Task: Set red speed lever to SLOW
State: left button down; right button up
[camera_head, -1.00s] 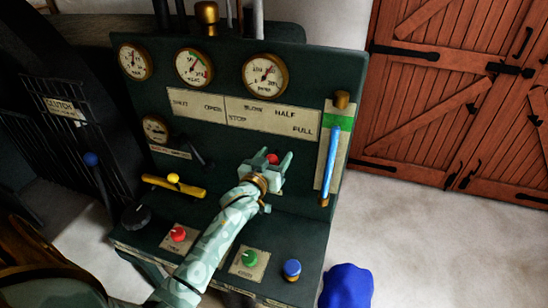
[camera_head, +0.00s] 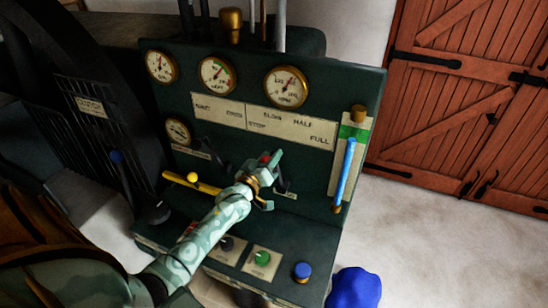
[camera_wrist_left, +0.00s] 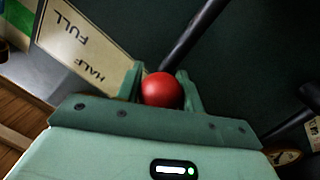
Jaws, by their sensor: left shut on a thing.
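The label plate (camera_head: 262,121) reads SLOW, STOP, HALF and FULL. The knob is below the SLOW and STOP words in the head view. Most of the lever's shaft is hidden by my gripper. My right gripper is not in view.
A yellow bar (camera_head: 190,183) lies to the left. Green (camera_head: 262,257) and blue (camera_head: 302,270) knobs are on the lower ledge. A blue lump (camera_head: 353,288) shows below right. Gauges line the top.

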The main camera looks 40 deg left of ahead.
pick_arm(q)
jog(key=c, duration=0.9)
grip_release()
jog(key=s+d, duration=0.2)
jog(key=s, duration=1.4)
jog(key=shift+s+f, duration=0.15)
jog(key=shift+f, duration=0.3)
jog(key=shift+d, duration=0.15)
